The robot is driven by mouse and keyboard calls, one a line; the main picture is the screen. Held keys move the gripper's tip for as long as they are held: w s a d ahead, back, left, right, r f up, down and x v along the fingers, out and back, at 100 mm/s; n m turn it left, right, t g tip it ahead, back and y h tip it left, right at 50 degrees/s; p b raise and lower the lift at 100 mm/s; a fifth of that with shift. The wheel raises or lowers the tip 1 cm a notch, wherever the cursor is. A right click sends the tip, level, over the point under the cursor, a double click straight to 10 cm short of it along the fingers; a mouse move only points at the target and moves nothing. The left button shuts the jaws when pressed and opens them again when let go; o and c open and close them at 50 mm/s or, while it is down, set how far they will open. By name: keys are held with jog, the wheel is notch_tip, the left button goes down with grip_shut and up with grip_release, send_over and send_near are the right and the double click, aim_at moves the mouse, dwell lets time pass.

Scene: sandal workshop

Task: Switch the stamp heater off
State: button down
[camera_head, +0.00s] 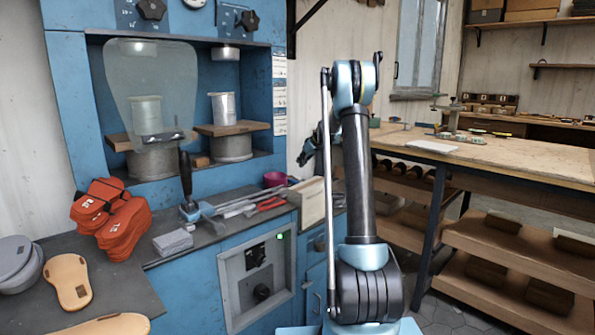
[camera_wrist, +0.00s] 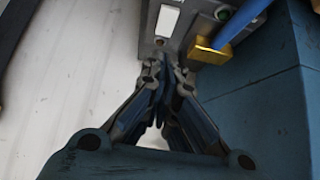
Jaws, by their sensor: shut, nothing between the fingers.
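In the wrist view, a grey metal unit (camera_wrist: 185,42), which looks like the stamp heater, is at the top centre. It has a pale rectangular switch-like piece (camera_wrist: 168,20), a small green light (camera_wrist: 222,14) and a brass block (camera_wrist: 210,52) with a blue bar beside it. My gripper (camera_wrist: 166,78) is shut and empty, its fingertips just below the unit's near edge in the picture. I cannot tell whether they touch it. In the head view, my gripper (camera_head: 308,150) shows partly at the left of my arm; I cannot make out the grey unit there.
A blue press (camera_head: 65,95) stands at left, with a knob panel (camera_head: 258,272) showing a green light below. A wooden workbench (camera_head: 500,152) stands at right. Grey floor shows between.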

jog(key=f+v, duration=0.1)
jog(key=v, duration=0.5)
jog(key=shift+s+d+r, duration=0.35)
jog(key=shift+s+d, duration=0.1)
jog(key=shift+s, duration=0.15)
